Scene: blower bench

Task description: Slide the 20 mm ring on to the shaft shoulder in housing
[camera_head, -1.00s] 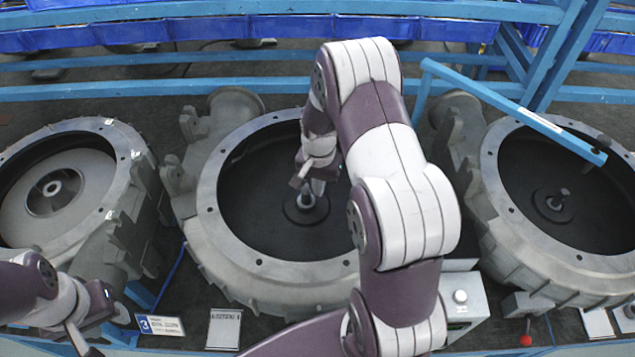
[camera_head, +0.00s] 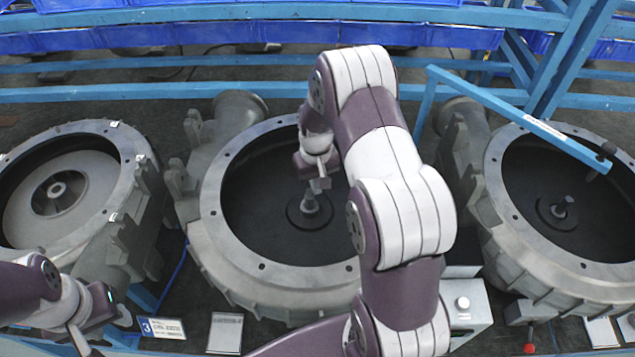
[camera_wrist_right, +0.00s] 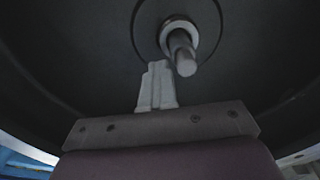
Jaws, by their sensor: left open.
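The middle housing (camera_head: 222,240) is a large grey ribbed casing with a dark round interior. Its shaft (camera_head: 310,203) stands up from a dark hub at the centre; the shaft (camera_wrist_right: 183,55) also shows in the right wrist view. A pale ring-shaped band (camera_wrist_right: 180,30) surrounds the shaft's base; I cannot tell whether it is the 20 mm ring or part of the shaft. My right gripper (camera_head: 319,185) is inside the housing opening, just above the shaft. In the wrist view its fingers (camera_wrist_right: 157,82) are together beside the shaft, with nothing visible between them. My left gripper (camera_head: 78,342) is open at the lower left.
A left housing (camera_head: 125,200) holds an impeller (camera_head: 58,190). A right housing (camera_head: 492,190) has its own bare-looking shaft (camera_head: 563,207). A blue bar (camera_head: 510,108) reaches over the right housing. A grey control box (camera_head: 470,305) stands at the front. Blue rails and bins line the back.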

